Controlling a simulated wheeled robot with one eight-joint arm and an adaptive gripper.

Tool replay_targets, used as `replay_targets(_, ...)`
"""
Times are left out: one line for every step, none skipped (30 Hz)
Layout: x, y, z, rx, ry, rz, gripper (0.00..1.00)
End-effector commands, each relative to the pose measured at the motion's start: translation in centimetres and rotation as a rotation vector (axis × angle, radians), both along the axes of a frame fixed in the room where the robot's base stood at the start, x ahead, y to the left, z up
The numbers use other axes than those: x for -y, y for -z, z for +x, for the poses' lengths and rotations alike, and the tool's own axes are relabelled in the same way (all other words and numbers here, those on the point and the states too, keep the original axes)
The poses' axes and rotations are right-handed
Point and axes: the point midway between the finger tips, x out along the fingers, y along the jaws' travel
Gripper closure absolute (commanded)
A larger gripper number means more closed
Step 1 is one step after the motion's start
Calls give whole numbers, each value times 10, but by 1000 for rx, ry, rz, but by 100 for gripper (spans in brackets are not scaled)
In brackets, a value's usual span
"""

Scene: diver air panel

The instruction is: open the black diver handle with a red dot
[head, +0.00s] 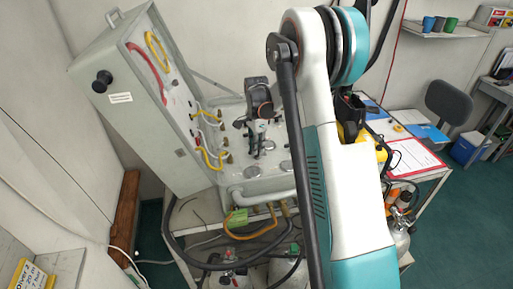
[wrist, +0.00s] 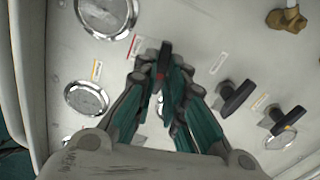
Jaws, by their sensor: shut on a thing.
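In the wrist view a black handle (wrist: 165,52) with a red dot stands on the light grey panel (wrist: 185,30). My gripper (wrist: 161,82) is shut on this handle, with one finger on each side. The handle's lower part is hidden by the fingers. In the head view my gripper (head: 258,143) reaches down to the panel, beside the round gauges. The handle cannot be made out there.
Two more black handles (wrist: 236,97) (wrist: 286,122) stand to the right in the wrist view, near a brass fitting (wrist: 287,20). Round gauges (wrist: 87,98) lie to the left. In the head view the raised case side (head: 150,100) with hoses stands at left.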

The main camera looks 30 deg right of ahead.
Motion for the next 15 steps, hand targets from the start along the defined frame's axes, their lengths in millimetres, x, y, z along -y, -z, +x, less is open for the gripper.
replay_targets(0,2,0,1,-37,0,100)
replay_targets(0,2,0,1,-63,0,100)
replay_targets(0,1,0,1,-99,-1,100)
replay_targets(0,1,0,1,-127,-1,100)
replay_targets(0,1,0,1,-155,-1,100)
replay_targets(0,1,0,1,-193,0,100)
replay_targets(0,1,0,1,-222,0,100)
replay_targets(0,1,0,1,-251,0,100)
replay_targets(0,1,0,1,-289,0,100)
replay_targets(0,1,0,1,-318,0,100)
replay_targets(0,1,0,1,-346,0,100)
replay_targets(0,1,0,1,-384,-1,100)
replay_targets(0,1,0,1,-413,-1,100)
replay_targets(0,1,0,1,-441,-1,100)
replay_targets(0,1,0,1,-479,0,100)
